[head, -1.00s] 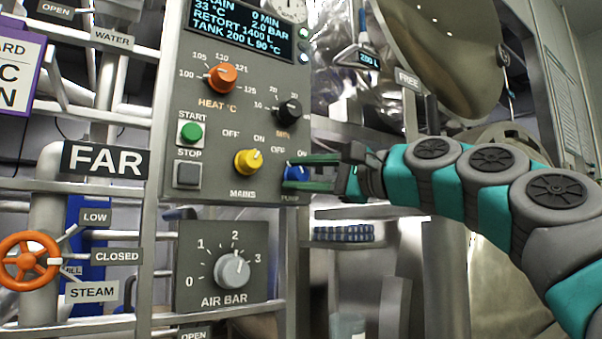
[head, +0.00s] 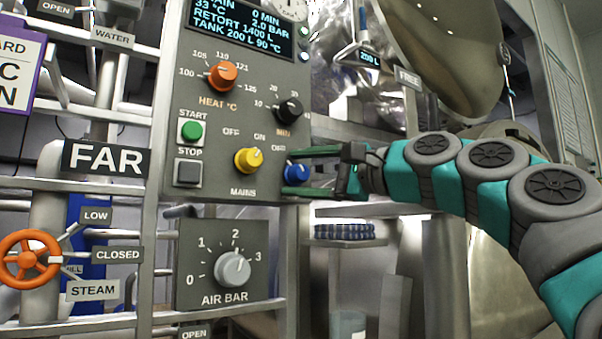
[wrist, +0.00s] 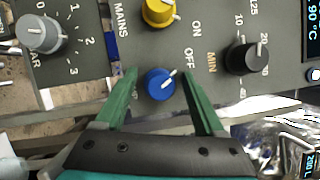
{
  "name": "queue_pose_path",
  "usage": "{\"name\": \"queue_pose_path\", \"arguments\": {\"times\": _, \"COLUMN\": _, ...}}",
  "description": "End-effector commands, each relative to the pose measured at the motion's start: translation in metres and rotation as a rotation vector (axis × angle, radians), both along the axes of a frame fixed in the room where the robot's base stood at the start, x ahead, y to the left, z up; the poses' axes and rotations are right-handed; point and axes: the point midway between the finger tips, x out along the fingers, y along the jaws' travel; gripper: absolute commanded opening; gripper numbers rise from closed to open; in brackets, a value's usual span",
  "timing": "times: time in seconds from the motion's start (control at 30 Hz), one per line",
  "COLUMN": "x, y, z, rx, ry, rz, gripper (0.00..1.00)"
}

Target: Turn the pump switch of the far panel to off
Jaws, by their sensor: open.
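The blue pump switch (head: 296,173) is at the lower right corner of the grey far panel (head: 215,140). In the wrist view the blue knob (wrist: 159,84) sits between my two green fingers, and its pale pointer mark is tilted toward the OFF label. My gripper (head: 305,172) is open, with one finger above and one below the knob in the head view. In the wrist view a gap shows on each side of the knob. The pump label and part of the knob's right side are hidden by my fingers in the head view.
The yellow mains knob (head: 248,160) is just left of the blue one. The black min knob (head: 289,110) is just above my upper finger. A separate air bar box (head: 222,266) is below the panel. The sign FAR (head: 104,159) hangs at left.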

Motion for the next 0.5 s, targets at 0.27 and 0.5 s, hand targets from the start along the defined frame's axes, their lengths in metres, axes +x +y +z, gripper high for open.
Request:
{"name": "queue_pose_path", "arguments": {"times": 0.27, "x": -0.002, "y": -0.003, "z": 0.000, "rx": 0.001, "ry": -0.001, "rz": 0.000, "gripper": 0.71}}
{"name": "queue_pose_path", "arguments": {"times": 0.5, "x": -0.017, "y": -0.024, "z": -0.003, "rx": 0.000, "ry": -0.001, "rz": 0.000, "gripper": 0.71}}
